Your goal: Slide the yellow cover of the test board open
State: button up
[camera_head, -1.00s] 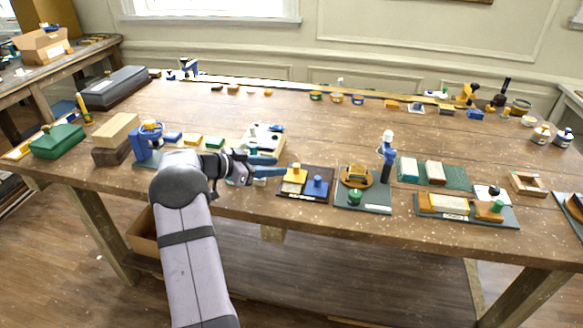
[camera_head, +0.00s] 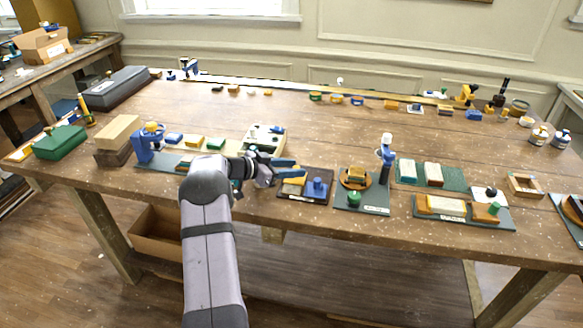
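A dark board (camera_head: 318,199) near the table's front edge carries a yellow piece (camera_head: 296,181) on its left and a blue knobbed block (camera_head: 317,187) on its right. I take the yellow piece as the cover; no label can be read to confirm it. My gripper (camera_head: 291,168) reaches in from the left, with two blue fingers spread apart. It is over or just behind the yellow piece, and a finger hides its upper part. I cannot tell whether they touch. I see nothing between the fingers.
Right of the board stands a green-grey base (camera_head: 377,207) with a white-topped blue post (camera_head: 386,150). A blue clamp-like stand (camera_head: 143,148) is at the left. The table's middle (camera_head: 320,125) is clear.

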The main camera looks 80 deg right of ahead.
grip_shut()
jog(key=shift+d, duration=2.1)
jog(key=shift+r, duration=0.15)
jog(key=shift+c, duration=1.9)
grip_release()
jog(key=shift+d, duration=0.1)
jog(key=o, duration=0.4)
jog(key=shift+d, duration=0.1)
jog(key=shift+w, duration=0.1)
